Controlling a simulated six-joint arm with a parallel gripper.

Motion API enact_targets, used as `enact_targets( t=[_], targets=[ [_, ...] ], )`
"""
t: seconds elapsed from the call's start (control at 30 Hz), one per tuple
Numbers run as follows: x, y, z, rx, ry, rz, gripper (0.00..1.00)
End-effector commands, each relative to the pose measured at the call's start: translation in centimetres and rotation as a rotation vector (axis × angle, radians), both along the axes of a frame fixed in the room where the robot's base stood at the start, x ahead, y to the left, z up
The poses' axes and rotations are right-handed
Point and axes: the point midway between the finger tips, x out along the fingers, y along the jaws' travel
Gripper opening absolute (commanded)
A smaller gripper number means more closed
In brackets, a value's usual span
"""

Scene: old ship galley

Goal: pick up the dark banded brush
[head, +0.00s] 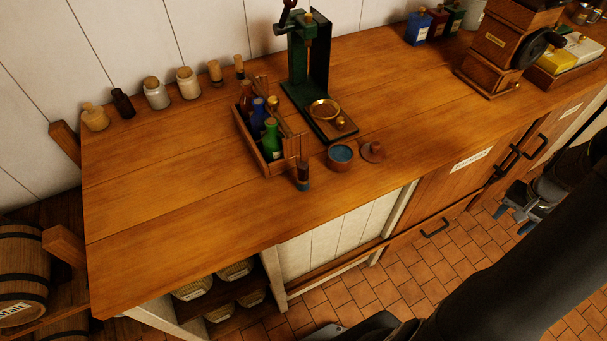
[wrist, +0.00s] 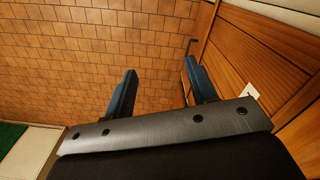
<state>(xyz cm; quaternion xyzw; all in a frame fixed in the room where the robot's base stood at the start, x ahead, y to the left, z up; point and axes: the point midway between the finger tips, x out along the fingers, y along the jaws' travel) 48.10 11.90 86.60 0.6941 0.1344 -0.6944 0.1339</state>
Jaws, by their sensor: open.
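A small upright dark piece (head: 303,177) with a reddish-brown upper part and a blue-grey lower part stands on the wooden counter, just outside the front right corner of a bottle crate. It looks like the dark banded brush, but it is too small to be sure. My gripper (head: 516,218) is at the right, beyond the counter's front edge and over the tiled floor, far from that piece. In the wrist view my gripper (wrist: 160,85) shows two blue fingers spread apart with nothing between them. The brush is not in the wrist view.
The wooden crate (head: 246,143) holds several bottles. A green press (head: 318,115), a bowl of blue stuff (head: 341,157) and a round lid (head: 373,151) stand close to the brush. Jars line the back wall. The counter's front left is clear. A grinder (head: 500,50) stands far right.

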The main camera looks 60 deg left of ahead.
Motion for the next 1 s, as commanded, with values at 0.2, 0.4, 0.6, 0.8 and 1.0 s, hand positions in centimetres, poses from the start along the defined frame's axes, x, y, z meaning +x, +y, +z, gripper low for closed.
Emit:
enact_targets(
  t=[0.2,0.4,0.6,0.8,1.0],
  targets=[
    [0.0,0.0,0.0,0.0,0.0,0.001,0.52],
    [-0.8,3.2,1.5,0.001,-0.003,0.082,0.52],
    [-4.3,11.6,5.5,0.002,-0.005,0.306,0.52],
    [-10.1,19.3,9.8,0.002,-0.005,0.546,0.52],
    [-17.4,25.4,14.2,0.002,-0.005,0.787,0.52]
  ],
)
